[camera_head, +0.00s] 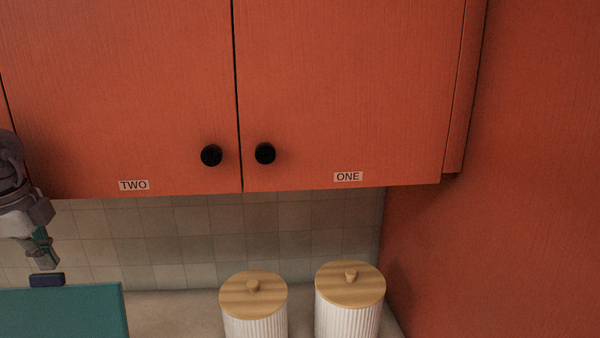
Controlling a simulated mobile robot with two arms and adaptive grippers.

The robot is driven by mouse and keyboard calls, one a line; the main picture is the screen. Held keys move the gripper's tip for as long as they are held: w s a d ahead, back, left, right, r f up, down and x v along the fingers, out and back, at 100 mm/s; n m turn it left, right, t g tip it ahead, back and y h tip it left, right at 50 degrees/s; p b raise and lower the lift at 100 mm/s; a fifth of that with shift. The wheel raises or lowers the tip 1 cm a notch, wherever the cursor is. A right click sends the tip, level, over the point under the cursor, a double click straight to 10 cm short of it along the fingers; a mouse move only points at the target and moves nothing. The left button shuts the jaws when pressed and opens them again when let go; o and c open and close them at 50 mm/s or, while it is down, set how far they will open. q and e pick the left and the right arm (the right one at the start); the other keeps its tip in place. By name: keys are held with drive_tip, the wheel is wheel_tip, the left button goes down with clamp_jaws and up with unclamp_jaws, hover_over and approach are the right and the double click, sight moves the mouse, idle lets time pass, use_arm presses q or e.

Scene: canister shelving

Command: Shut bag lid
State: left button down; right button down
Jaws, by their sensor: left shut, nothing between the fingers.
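A flat teal panel (62,312), which looks like the raised bag lid, fills the lower left corner. A small dark blue piece (47,279) sits at its upper edge. My left gripper (45,262) is shut and empty at the left edge, pointing down just above the dark blue piece. I cannot tell whether they touch. The rest of the bag is out of frame. My right gripper is not in view.
Two white ribbed canisters with wooden lids, a left one (255,326) and a right one (349,318), stand on the counter (170,308). Orange cabinet doors labelled TWO (120,90) and ONE (345,90) are closed above. An orange side wall (510,200) bounds the right.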

use_arm(q)
drive_tip(key=shift+s, duration=0.15)
drive_tip(key=shift+s+d+r+b, duration=0.1)
drive_tip(key=shift+s+r+b, duration=0.2)
drive_tip(key=shift+s, duration=0.3)
drive_tip(key=shift+s+d+r+b, duration=0.2)
drive_tip(key=shift+s+b, duration=0.25)
drive_tip(key=shift+s, duration=0.2)
drive_tip(key=shift+s+d+r+b, duration=0.1)
drive_tip(key=shift+s+r+b, duration=0.2)
drive_tip(key=shift+s, duration=0.3)
drive_tip(key=shift+s, duration=0.1)
drive_tip(key=s+d+r+b, duration=0.1)
drive_tip(key=s+b, duration=0.3)
drive_tip(key=s, duration=0.3)
drive_tip(key=shift+s, duration=0.15)
idle(0.6)
drive_tip(key=shift+d+b, duration=0.1)
drive_tip(key=shift+b, duration=0.25)
